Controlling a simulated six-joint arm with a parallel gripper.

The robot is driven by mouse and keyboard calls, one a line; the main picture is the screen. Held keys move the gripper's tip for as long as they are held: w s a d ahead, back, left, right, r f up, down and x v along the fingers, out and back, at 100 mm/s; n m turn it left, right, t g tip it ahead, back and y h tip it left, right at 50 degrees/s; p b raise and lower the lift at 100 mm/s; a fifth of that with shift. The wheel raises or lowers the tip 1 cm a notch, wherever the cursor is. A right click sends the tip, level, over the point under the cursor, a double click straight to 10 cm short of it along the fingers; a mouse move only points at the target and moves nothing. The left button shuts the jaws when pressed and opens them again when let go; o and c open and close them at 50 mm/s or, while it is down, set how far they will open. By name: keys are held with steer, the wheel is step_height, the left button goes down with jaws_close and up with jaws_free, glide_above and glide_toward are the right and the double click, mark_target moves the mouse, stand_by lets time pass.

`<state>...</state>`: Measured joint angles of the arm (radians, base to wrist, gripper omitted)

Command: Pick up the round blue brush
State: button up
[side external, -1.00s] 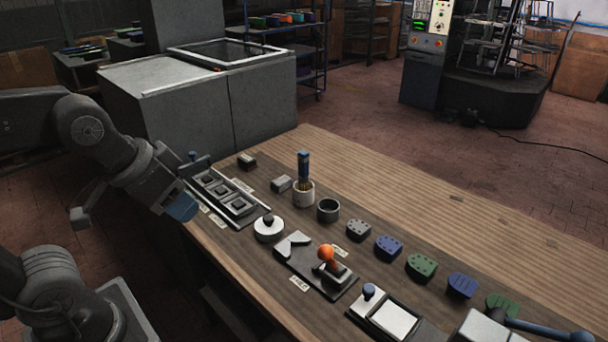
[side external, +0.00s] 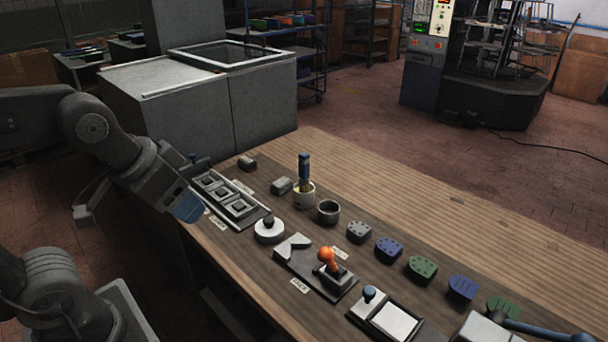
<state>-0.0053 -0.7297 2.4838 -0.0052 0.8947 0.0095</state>
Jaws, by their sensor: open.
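My gripper (side external: 187,208) is at the left, by the bench's near-left edge, well apart from the brush. It is open, with nothing seen in it; its fingers are hard to make out.
A dark empty cup (side external: 328,211) stands close right of the brush cup. A tray with square pockets (side external: 228,200), a white round pot (side external: 269,230) and an orange-knobbed press (side external: 327,255) lie nearer.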

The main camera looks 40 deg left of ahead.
steer(key=w+a+r, duration=0.2)
steer(key=w+r, duration=0.1)
steer(key=w, duration=1)
steer(key=t, duration=0.1)
glide_toward(303, 154)
steer(key=x, duration=0.6)
steer(key=shift+s+d+f, duration=0.1)
steer(key=shift+s+d, duration=0.05)
steer(key=shift+x, duration=3.2)
steer(key=shift+c, duration=0.3)
steer(key=c, duration=0.9)
steer(key=shift+c, duration=0.2)
